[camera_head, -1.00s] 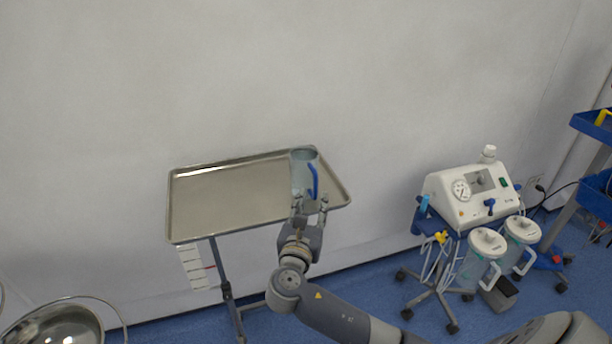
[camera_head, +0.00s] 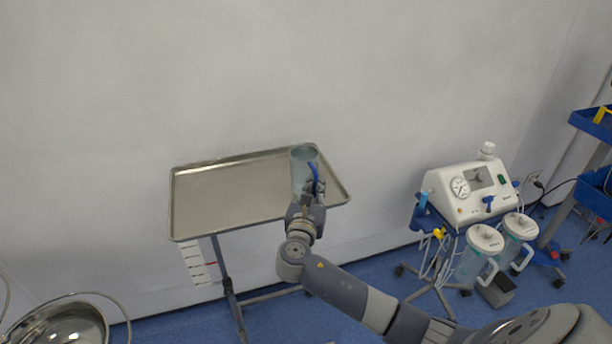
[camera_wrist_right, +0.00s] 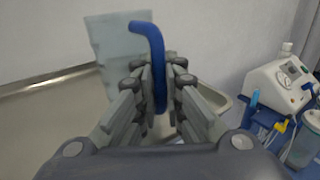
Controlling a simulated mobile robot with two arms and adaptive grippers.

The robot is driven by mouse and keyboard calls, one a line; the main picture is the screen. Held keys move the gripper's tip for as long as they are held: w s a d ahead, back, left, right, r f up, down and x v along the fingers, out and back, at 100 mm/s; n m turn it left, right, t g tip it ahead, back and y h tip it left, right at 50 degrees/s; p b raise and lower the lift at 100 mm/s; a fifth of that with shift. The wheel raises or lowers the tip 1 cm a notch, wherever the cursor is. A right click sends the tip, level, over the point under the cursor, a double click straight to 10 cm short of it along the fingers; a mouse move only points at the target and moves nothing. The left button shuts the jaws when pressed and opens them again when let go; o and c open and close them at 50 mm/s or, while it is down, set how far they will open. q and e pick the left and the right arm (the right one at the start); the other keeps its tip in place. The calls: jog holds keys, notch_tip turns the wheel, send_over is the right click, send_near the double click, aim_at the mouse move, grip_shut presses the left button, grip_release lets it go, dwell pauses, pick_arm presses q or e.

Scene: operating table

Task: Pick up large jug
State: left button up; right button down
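The large jug (camera_head: 301,168) is clear and bluish with a blue handle (camera_head: 315,175). It stands upright at the right end of the metal tray (camera_head: 230,190). In the right wrist view the jug (camera_wrist_right: 113,52) is behind and left of its handle (camera_wrist_right: 157,60). My right gripper (camera_head: 314,187) is at the handle. In the wrist view its fingers (camera_wrist_right: 158,75) are closed in on both sides of the handle, which sits between them. The handle's lower end is partly hidden by the fingers. My left gripper is not in view.
The tray is otherwise bare, on a stand close to the wall. A white suction machine (camera_head: 470,190) with lidded canisters (camera_head: 480,250) stands on a cart at right. A blue shelf cart (camera_head: 595,195) is at the far right. A steel bowl (camera_head: 62,328) is at lower left.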

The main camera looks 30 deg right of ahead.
aim_at(315, 178)
jog(key=shift+r, duration=0.2)
dwell(0.4)
jog(key=shift+r+b, duration=0.3)
jog(key=shift+r, duration=1.35)
jog(key=w+a+r+b+v, duration=0.1)
jog(key=w+a+b+v, duration=0.1)
jog(key=v, duration=1.3)
jog(key=shift+a+r, duration=0.2)
jog(key=shift+a, duration=0.2)
